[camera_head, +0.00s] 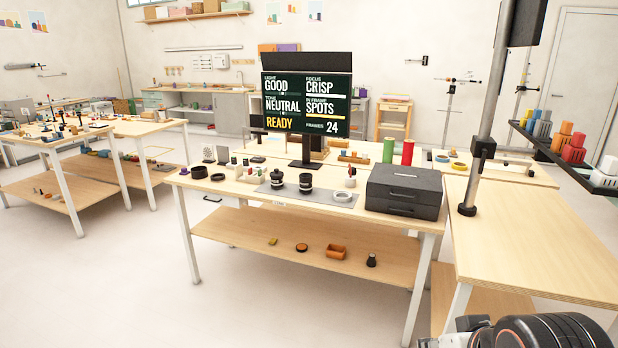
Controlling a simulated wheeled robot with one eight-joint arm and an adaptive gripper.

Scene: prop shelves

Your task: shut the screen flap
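The screen (305,103) stands upright on a dark stand on the middle table. Its lit face shows white and yellow text: GOOD, CRISP, NEUTRAL, SPOTS, READY and FRAMES 24. A wide black panel (306,62) sits along its top edge, above the lit face, and looks like the flap. The panel leaves the text uncovered. Its hinge is too small to make out. Part of my arm, dark and rounded, shows at the bottom right corner, well to the right of and nearer than the screen. I cannot make out gripper fingers in this view.
Lens-like black cylinders (305,183) on a grey mat and a black drawer box (403,189) stand before the screen. Red (408,152) and green (388,149) cylinders stand right of it. A grey pole (487,120) rises from the right table (540,245). Open floor lies at front left.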

